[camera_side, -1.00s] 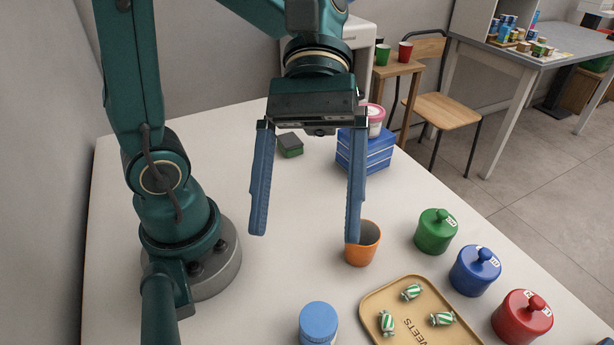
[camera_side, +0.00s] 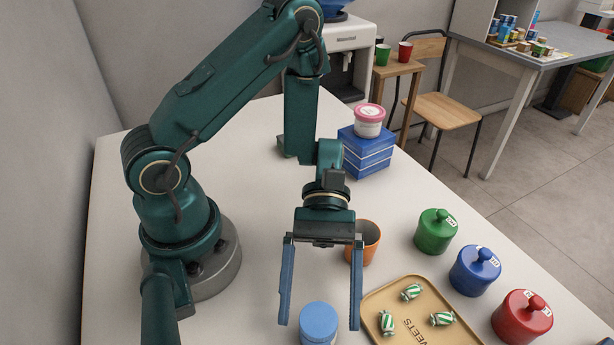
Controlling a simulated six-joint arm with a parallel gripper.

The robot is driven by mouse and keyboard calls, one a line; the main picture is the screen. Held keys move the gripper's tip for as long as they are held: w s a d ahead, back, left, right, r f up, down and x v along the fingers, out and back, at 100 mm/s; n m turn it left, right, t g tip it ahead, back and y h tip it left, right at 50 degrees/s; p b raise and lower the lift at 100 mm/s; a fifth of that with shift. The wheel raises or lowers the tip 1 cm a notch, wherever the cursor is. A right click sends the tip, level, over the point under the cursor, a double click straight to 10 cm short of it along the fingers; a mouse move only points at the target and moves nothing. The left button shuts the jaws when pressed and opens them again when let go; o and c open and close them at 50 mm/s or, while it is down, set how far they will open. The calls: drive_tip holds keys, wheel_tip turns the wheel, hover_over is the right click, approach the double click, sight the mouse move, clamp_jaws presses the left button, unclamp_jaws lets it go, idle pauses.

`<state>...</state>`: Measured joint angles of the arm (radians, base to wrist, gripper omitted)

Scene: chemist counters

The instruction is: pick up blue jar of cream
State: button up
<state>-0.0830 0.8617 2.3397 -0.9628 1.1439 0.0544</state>
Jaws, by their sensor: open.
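The blue jar of cream (camera_side: 319,322) stands on the white table at the bottom of the picture, its light blue lid facing up. The lower part of the jar is cut off by the frame edge. My gripper (camera_side: 320,325) is open and points down, with one blue finger to the left of the jar's lid and one to the right in the picture. Nothing is held. I cannot tell the exact height of the fingertips over the table.
An orange cup (camera_side: 369,240) stands just behind the right finger. A tan tray (camera_side: 455,300) with wrapped sweets lies to the right. Green (camera_side: 435,231), blue (camera_side: 475,270) and red (camera_side: 522,317) lidded pots stand farther right. A pink-lidded jar (camera_side: 369,120) sits on blue boxes (camera_side: 366,153).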

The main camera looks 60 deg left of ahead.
sight(318, 338)
drive_tip(key=shift+x, duration=2.45)
drive_tip(key=shift+c, duration=0.3)
drive_tip(key=c, duration=1.4)
drive_tip(key=shift+r, duration=0.15)
